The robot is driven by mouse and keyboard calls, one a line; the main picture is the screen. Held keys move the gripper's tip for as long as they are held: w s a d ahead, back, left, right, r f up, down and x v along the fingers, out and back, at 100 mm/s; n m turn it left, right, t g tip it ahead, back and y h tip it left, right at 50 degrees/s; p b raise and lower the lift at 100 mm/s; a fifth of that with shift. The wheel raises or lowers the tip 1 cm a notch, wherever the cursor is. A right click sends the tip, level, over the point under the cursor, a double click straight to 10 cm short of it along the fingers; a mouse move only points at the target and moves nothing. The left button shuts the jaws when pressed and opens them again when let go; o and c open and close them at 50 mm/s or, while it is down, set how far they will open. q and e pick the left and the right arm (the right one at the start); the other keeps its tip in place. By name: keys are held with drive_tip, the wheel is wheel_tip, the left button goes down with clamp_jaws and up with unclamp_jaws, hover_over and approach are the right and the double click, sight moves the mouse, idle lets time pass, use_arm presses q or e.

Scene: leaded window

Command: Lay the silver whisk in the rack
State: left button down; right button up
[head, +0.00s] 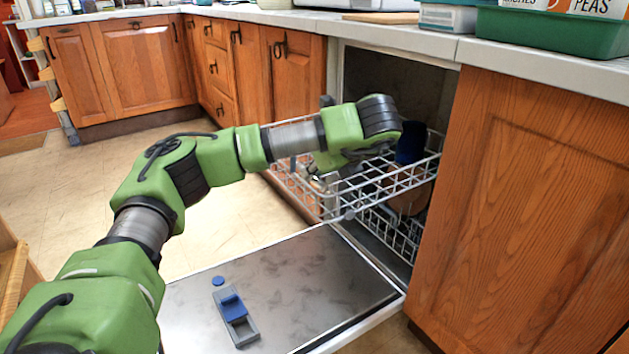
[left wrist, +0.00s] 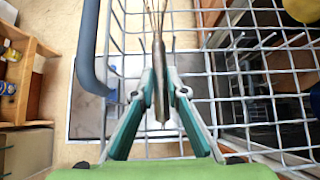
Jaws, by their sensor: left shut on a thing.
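My left gripper (left wrist: 160,82) is shut on the silver whisk (left wrist: 158,55). In the left wrist view the whisk's handle stands between the two fingers, and its wires run off the top edge. The white wire rack (left wrist: 245,85) spreads behind and around it in that view. In the head view my left arm reaches over the pulled-out upper rack (head: 345,214) of the dishwasher. There my own wrist hides most of the fingers and the whisk. I cannot tell whether the whisk touches the wires. My right gripper is not in view.
A dark blue item (head: 410,143) stands in the rack's right part. The open dishwasher door (head: 300,275) lies below, with a blue and grey dispenser (head: 235,315). A wooden cabinet (head: 530,190) closes off the right side. A blue curved bar (left wrist: 88,50) is left of the whisk.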

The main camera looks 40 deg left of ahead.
use_arm(q)
drive_tip(key=shift+f, duration=0.1)
drive_tip(key=c, duration=2)
unclamp_jaws()
